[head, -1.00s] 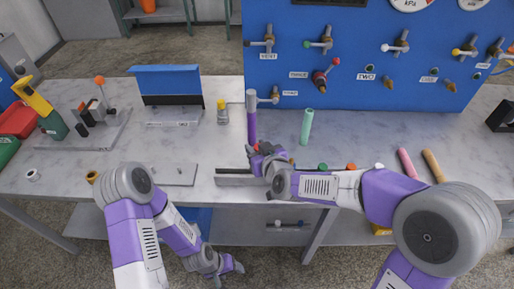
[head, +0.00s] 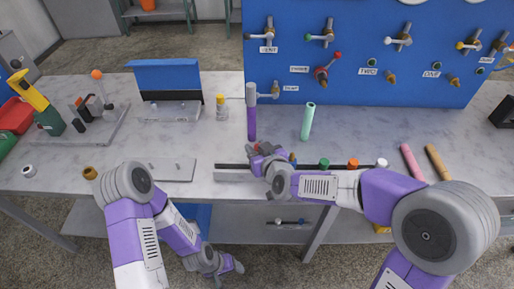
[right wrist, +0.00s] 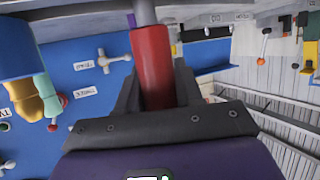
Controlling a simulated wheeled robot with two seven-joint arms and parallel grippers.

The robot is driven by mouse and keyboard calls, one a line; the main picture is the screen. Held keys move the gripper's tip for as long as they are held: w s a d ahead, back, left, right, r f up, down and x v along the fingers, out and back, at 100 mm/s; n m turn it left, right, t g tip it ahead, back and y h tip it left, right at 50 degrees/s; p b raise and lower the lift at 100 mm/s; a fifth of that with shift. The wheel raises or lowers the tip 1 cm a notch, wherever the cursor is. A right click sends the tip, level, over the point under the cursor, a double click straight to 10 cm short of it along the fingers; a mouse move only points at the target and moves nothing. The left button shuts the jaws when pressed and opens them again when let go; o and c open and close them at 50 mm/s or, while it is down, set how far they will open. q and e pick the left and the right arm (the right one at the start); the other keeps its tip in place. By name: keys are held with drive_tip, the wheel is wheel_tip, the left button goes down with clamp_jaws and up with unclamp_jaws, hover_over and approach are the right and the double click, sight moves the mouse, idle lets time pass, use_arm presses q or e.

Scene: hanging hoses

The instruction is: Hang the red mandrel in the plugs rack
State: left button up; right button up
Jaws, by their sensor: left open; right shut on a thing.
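The red mandrel (right wrist: 152,65) is a red cylinder with a grey shaft at its upper end in the right wrist view. My right gripper (right wrist: 155,85) is shut on it, one finger on each side. In the head view my right gripper (head: 256,149) is over the back left part of the plugs rack (head: 232,174), and a small bit of red shows at its fingers. The rack is a long low strip carrying several coloured plugs, partly hidden by my right arm. My left gripper (head: 230,267) is open and empty, low in front of the bench.
A purple post with a grey head (head: 252,115) and a mint-green cylinder (head: 308,122) stand behind the rack. The blue panel (head: 350,95) with valves rises at the back. Pink (head: 411,161) and tan (head: 437,162) rods lie right. A flat plate (head: 170,168) lies left.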

drive_tip(key=shift+f+b, duration=0.7)
drive_tip(key=shift+f, duration=0.15)
drive_tip(key=o, duration=1.2)
drive_tip(key=shift+r, duration=0.1)
drive_tip(key=p+v, duration=0.2)
drive_tip(key=v, duration=0.5)
drive_tip(key=shift+s+d+r, duration=0.1)
drive_tip(key=shift+s, duration=0.15)
